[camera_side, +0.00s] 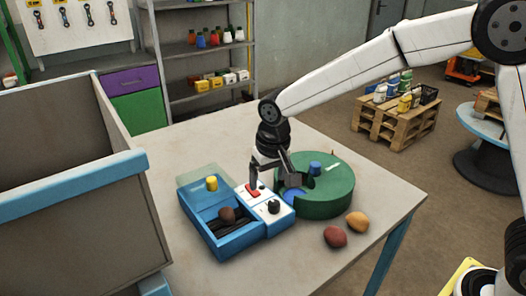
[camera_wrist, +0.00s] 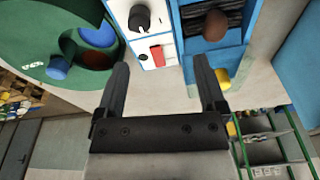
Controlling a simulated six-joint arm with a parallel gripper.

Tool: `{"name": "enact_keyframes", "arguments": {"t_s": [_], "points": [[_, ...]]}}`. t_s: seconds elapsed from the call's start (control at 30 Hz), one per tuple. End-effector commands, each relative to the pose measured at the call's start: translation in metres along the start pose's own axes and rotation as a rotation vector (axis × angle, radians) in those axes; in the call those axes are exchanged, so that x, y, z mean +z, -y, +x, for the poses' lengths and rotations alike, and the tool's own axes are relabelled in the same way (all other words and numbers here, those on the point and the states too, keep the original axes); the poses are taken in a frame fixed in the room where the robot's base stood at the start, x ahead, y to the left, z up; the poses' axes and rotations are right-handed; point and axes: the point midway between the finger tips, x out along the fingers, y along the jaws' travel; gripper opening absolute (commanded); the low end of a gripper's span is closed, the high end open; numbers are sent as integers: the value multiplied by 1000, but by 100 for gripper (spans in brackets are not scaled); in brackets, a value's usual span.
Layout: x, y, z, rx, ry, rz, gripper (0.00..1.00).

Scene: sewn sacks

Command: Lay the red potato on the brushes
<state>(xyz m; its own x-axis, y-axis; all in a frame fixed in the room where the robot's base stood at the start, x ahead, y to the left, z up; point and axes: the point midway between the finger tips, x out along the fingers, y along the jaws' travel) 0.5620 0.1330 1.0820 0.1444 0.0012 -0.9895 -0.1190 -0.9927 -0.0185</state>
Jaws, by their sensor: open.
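The red potato (camera_side: 335,236) lies on the table in front of the green drum, near the right edge, in the side view. The brushes (camera_side: 218,226) are dark bars inside an open blue box (camera_side: 232,246); they also show in the wrist view (camera_wrist: 190,18). A brown potato (camera_side: 227,213) rests on them, also seen in the wrist view (camera_wrist: 215,25). My gripper (camera_side: 269,182) is open and empty, pointing down above the control panel, between box and drum. In the wrist view my gripper (camera_wrist: 160,64) has a red switch (camera_wrist: 157,53) between its fingers.
The green drum (camera_side: 322,198) has a blue knob (camera_side: 315,168) and a blue-and-dark-red opening (camera_wrist: 97,58). A yellowish potato (camera_side: 357,221) lies beside the red one. The white panel has a black knob (camera_side: 273,207). The table front is clear.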

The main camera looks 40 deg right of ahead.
Motion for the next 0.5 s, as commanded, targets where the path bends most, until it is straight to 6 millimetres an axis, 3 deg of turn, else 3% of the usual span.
{"name": "enact_keyframes", "arguments": {"t_s": [0.2,0.5], "points": [[38,-58,5,-11,-22,-34,89],[105,-121,15,-13,-59,-83,89]]}}
